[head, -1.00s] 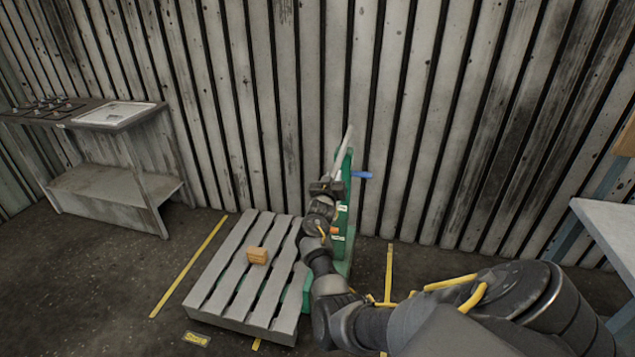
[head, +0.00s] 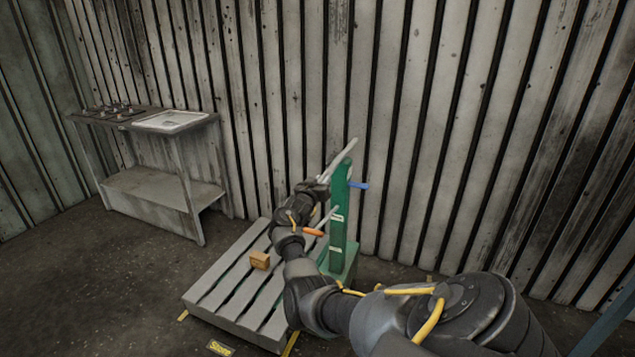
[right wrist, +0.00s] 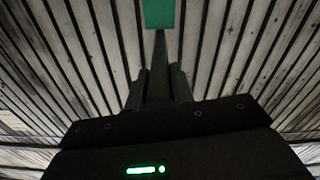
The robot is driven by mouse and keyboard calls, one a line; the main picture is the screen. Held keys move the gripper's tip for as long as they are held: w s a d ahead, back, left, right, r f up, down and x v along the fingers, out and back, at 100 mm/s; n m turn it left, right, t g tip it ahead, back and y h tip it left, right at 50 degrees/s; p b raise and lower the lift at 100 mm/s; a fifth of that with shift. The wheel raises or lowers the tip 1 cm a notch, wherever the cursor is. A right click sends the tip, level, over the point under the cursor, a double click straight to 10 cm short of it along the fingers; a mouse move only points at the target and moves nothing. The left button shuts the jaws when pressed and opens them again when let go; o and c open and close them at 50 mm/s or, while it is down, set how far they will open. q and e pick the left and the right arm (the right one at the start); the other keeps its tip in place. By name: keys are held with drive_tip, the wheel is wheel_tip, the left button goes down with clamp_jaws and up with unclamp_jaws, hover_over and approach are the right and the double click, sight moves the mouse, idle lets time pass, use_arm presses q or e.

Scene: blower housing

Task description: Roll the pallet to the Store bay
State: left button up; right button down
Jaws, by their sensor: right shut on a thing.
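The grey slatted pallet (head: 225,290) rests on a green pallet truck (head: 340,215) with a blue lever and an orange part on its upright. A small orange-brown box (head: 260,260) sits on the slats. My right gripper (head: 318,187) is shut on the truck's grey handle (head: 342,158), at its lower end. In the right wrist view the fingers (right wrist: 158,85) close around a dark bar below the green upright (right wrist: 158,14). The yellow Store label (head: 221,348) lies on the floor just in front of the pallet, with yellow line ends near both front corners. My left gripper is out of view.
A corrugated wall (head: 445,150) closes off the back. Dark floor (head: 110,290) is free at the left.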

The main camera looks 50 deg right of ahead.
drive_tip(key=shift+s+d+r, duration=0.1)
drive_tip(key=shift+r, duration=0.05)
drive_tip(key=c, duration=1.2)
unclamp_jaws()
drive_tip(key=shift+s+d, duration=0.1)
drive_tip(key=shift+d, duration=0.05)
drive_tip(key=shift+c, duration=0.2)
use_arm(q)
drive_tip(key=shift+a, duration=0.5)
use_arm(e)
drive_tip(key=shift+o, duration=0.2)
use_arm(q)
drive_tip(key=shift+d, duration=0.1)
use_arm(e)
drive_tip(key=shift+a, duration=0.2)
drive_tip(key=shift+a+f, duration=0.2)
drive_tip(key=shift+a, duration=0.35)
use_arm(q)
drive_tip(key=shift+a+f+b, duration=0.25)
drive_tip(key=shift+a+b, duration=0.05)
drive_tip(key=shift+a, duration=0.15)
use_arm(e)
drive_tip(key=v, duration=0.9)
drive_tip(key=shift+a, duration=0.3)
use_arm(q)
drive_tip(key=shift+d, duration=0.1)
use_arm(e)
drive_tip(key=shift+r, duration=0.1)
